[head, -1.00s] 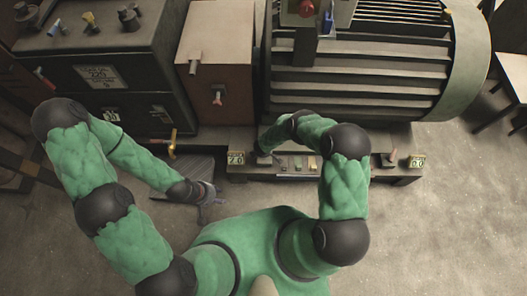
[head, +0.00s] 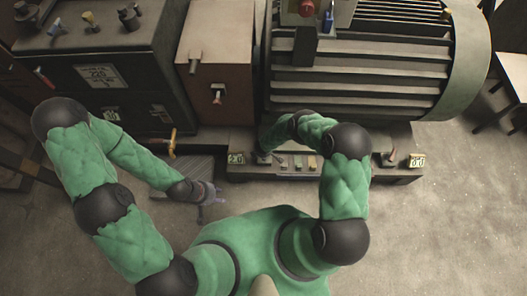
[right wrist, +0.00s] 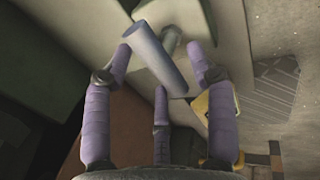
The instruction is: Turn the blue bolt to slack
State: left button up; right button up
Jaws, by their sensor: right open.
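A blue-grey bolt-like cylinder (right wrist: 158,62) lies slanted between the purple fingers of my right gripper (right wrist: 158,75) in the right wrist view. Its lower end points toward the lower right, and a grey-green fitting shows behind its upper end. The fingers stand apart around it; I cannot tell whether any touches it. In the head view my right gripper is mostly hidden behind my right forearm at the low bench. My left gripper (head: 209,194) hangs over the floor left of the bench, away from the bolt, too small to read its jaws.
The low bench (head: 236,172) carries small coloured blocks and a number display at each end (head: 417,161). A large ribbed motor (head: 365,85) and a brown box (head: 215,60) stand behind it. Floor at right is open.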

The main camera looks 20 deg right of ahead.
jog(key=shift+r, duration=0.15)
jog(key=shift+s+r, duration=0.1)
jog(key=shift+r, duration=0.55)
jog(key=v, duration=1)
jog(key=shift+s, duration=0.2)
jog(key=shift+r, duration=0.15)
